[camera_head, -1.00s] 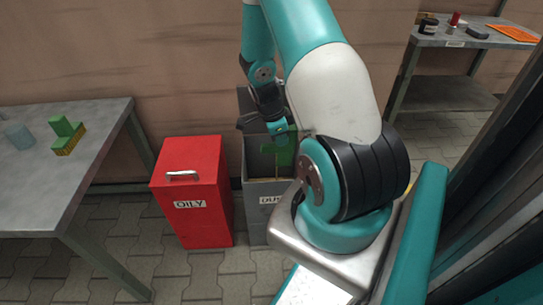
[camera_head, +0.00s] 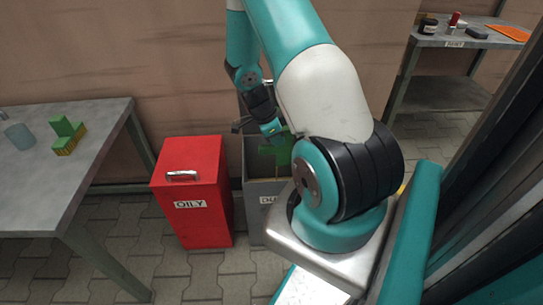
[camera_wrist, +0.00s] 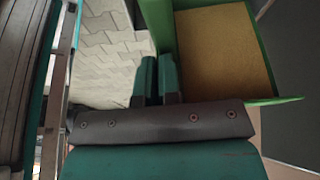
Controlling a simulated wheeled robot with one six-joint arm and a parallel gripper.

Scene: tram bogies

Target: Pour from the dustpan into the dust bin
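The green dustpan (camera_head: 277,150) is at the mouth of the grey dust bin (camera_head: 262,192), tilted and partly hidden by my arm. In the wrist view the dustpan (camera_wrist: 272,101) has green walls around a flat tan surface; I cannot tell whether this is dust or its floor. My gripper (camera_head: 276,134) is above the bin, at the dustpan. In the wrist view its two fingers (camera_wrist: 157,78) are close together beside the pan's wall, and appear shut on the dustpan; the gripped part is hidden. The bin's label is partly covered by my arm.
A red bin labelled OILY (camera_head: 195,205) stands just left of the dust bin. A metal table (camera_head: 50,185) at left holds a green brush (camera_head: 66,136) and a bluish bottle (camera_head: 19,134). A shelf bench (camera_head: 455,45) with small items stands at back right. A wall is close behind.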

